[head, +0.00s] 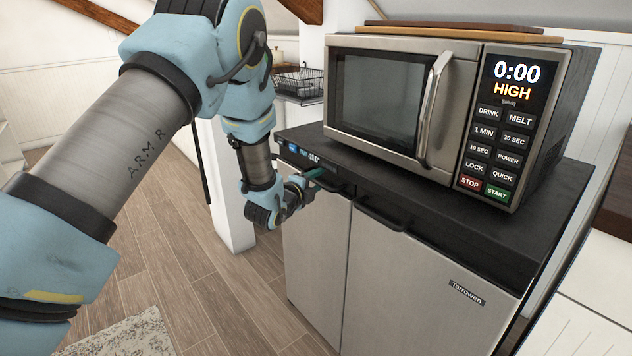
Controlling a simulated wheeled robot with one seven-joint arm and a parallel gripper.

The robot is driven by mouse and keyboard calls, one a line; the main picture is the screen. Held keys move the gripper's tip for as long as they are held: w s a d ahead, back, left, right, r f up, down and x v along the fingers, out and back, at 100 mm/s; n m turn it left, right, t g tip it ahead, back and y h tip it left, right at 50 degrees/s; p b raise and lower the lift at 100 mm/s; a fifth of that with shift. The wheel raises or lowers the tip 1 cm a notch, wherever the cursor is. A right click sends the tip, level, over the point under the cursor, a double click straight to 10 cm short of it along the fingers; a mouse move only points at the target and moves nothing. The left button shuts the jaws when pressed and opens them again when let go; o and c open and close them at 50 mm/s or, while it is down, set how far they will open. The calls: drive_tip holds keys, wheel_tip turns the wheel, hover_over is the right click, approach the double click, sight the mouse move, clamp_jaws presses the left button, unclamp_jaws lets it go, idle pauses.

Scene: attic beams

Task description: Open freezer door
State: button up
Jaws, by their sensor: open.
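A low two-door unit with a black top stands at the centre right. Its narrower left door (316,248) and wider right door (420,285) both look closed. A small display with a temperature reading sits above the left door, so this may be the freezer side. A black bar handle (341,189) is at the top of the left door, and another black handle (382,214) is on the right door. My gripper (316,175) is open at the left door's handle, its fingers pointing right. I cannot tell whether they touch the handle or surround it.
A microwave (385,98) stands on the unit with boards on top. A white post (232,200) stands just left of the unit. A wire basket (299,82) is behind. Wooden floor (195,265) in front is clear, with a rug (125,337) at lower left.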

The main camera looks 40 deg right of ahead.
drive_tip(key=shift+c, duration=0.2)
clamp_jaws()
idle(1.1)
